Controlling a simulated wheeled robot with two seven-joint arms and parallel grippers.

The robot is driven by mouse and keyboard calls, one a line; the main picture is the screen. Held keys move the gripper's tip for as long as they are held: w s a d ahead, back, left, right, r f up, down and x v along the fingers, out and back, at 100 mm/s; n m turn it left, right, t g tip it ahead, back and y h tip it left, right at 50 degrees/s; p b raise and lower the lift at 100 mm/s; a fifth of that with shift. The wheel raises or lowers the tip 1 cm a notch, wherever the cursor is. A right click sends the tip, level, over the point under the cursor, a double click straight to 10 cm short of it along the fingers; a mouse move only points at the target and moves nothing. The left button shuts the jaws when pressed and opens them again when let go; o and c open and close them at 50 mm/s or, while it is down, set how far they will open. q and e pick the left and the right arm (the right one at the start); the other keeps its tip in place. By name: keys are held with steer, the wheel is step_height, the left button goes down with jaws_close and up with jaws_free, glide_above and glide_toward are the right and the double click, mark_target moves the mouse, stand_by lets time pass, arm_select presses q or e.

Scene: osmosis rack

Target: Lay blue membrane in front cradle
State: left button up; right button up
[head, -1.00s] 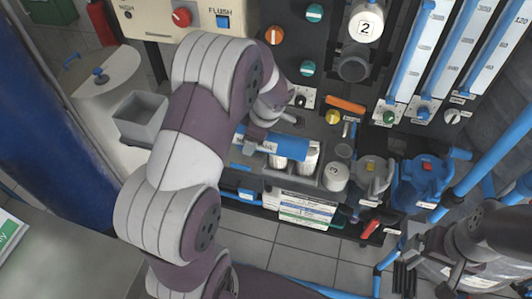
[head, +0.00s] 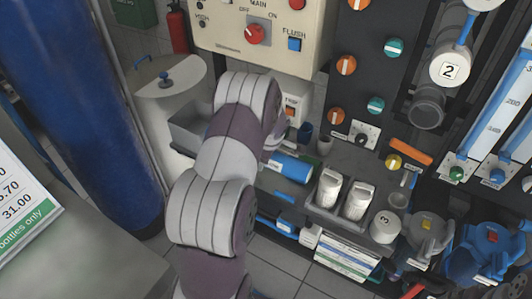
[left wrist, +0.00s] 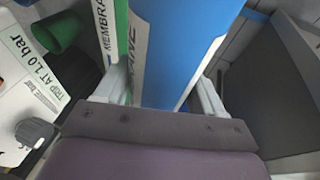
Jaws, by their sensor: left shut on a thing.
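The blue membrane (head: 292,167) is a blue cylinder with a white lettered band, lying near the left end of the dark shelf. It also shows in the left wrist view (left wrist: 178,45), between the fingers of my left gripper (left wrist: 168,95), which is shut on it. In the head view my left arm comes down from above the membrane's left end and hides most of the gripper (head: 268,158). A grey trough (head: 318,208) holds two white cylinders, right of the membrane. I cannot tell which part is the front cradle. My right gripper is out of view.
A green-and-white lettered item (left wrist: 118,25) is beside the blue membrane in the wrist view. A cap marked 3 (head: 385,227) and valve handles (head: 428,232) crowd the right. A control box (head: 265,35) is behind.

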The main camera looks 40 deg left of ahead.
arm_select(q)
step_height(320, 180, down, 2)
steer(key=shift+w+b, duration=0.15)
steer(key=shift+b, duration=0.2)
step_height(320, 180, down, 2)
steer(key=shift+f+b, duration=0.1)
steer(key=shift+b, duration=0.45)
steer(key=shift+f+b, duration=0.8)
steer(key=shift+b, duration=0.1)
steer(key=f+b, duration=0.2)
steer(key=shift+b, duration=0.3)
steer(key=shift+s+d+r, duration=0.1)
steer(key=shift+s, duration=0.1)
